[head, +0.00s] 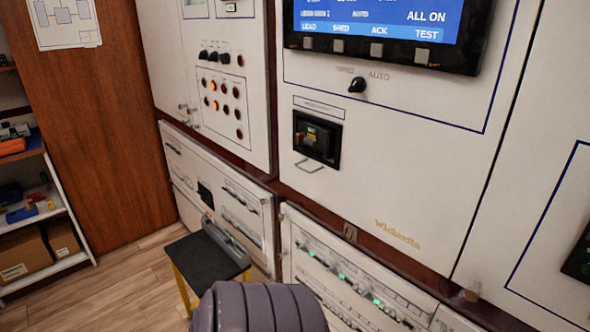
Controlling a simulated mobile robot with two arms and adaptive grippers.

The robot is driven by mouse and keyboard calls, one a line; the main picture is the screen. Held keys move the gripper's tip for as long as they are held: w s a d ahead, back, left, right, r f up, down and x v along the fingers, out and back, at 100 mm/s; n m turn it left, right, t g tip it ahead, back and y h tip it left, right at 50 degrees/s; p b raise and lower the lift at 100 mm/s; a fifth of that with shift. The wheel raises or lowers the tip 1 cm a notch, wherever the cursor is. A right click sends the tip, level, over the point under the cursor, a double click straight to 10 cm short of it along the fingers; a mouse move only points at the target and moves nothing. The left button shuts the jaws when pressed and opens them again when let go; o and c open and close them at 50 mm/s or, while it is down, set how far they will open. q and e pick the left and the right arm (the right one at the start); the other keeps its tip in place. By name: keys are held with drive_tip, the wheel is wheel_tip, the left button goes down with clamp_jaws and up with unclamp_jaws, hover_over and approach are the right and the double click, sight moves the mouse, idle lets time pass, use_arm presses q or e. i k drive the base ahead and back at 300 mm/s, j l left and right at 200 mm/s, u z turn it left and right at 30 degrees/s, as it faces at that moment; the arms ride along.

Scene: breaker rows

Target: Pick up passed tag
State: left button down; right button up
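I cannot pick out a passed tag for certain in the head view. A black recessed unit (317,137) with small yellow and green parts sits in the white cabinet front. A thin wire bracket (309,166) sticks out just below it and looks empty. A low stool (197,264) with a black top and yellow legs stands in front of the lower cabinets. A long grey object (228,243) lies along its right side, too small to make out. Neither of my grippers is in view.
A blue display (383,17) and a black selector knob (357,86) are on the upper panel. Lower drawers (350,270) carry green lights. A shelf (40,216) with boxes and tools stands at left. Wooden floor (130,285) is clear between shelf and stool.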

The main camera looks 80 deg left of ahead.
sight(230, 238)
drive_tip(key=u, duration=2.95)
drive_tip(key=z, duration=2.35)
drive_tip(key=j+u, duration=0.25)
drive_tip(key=j, duration=0.4)
drive_tip(key=k, duration=0.05)
